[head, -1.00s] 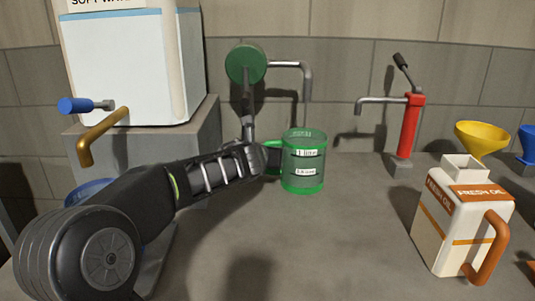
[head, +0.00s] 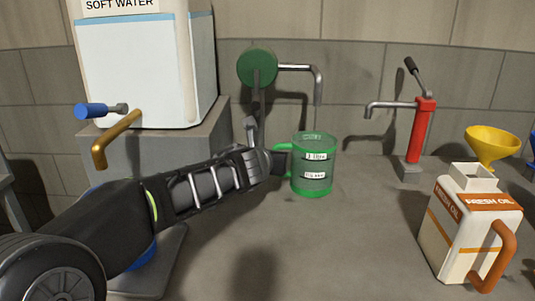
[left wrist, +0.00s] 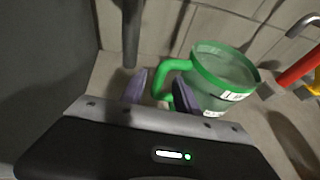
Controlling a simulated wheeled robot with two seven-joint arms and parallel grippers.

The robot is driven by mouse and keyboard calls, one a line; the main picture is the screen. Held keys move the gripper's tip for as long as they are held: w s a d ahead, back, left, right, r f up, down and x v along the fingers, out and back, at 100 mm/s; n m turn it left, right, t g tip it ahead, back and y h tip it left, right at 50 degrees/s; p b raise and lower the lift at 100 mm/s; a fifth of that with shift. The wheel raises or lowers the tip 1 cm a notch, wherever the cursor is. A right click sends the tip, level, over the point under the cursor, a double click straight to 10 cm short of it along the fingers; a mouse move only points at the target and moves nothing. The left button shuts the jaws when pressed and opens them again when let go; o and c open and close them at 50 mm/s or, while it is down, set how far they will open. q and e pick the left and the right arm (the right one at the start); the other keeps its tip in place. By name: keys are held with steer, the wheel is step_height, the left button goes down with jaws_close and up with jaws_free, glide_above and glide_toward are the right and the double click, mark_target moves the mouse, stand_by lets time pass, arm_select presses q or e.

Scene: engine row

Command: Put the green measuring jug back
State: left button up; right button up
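The green measuring jug (head: 313,165), clear green with white label strips, stands upright on the grey bench. Its handle points left, toward my left gripper (head: 281,163). In the left wrist view the jug (left wrist: 222,78) is right of centre. The fingers of my left gripper (left wrist: 160,92) stand apart there, with the green handle (left wrist: 163,78) between them. I see no clear grip on the handle. In the head view the gripper covers the lower part of the handle. My right gripper is not in view.
A soft water tank (head: 140,70) with a brass tap (head: 115,138) stands on a block at left. A green valve with a bent spout (head: 300,67) is behind the jug. A red hand pump (head: 420,130), yellow funnel (head: 492,145) and oil jug (head: 465,230) stand at right.

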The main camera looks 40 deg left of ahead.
arm_select(q)
steer(key=p+v, duration=0.1)
steer(key=v, duration=0.4)
steer(key=shift+s, duration=0.15)
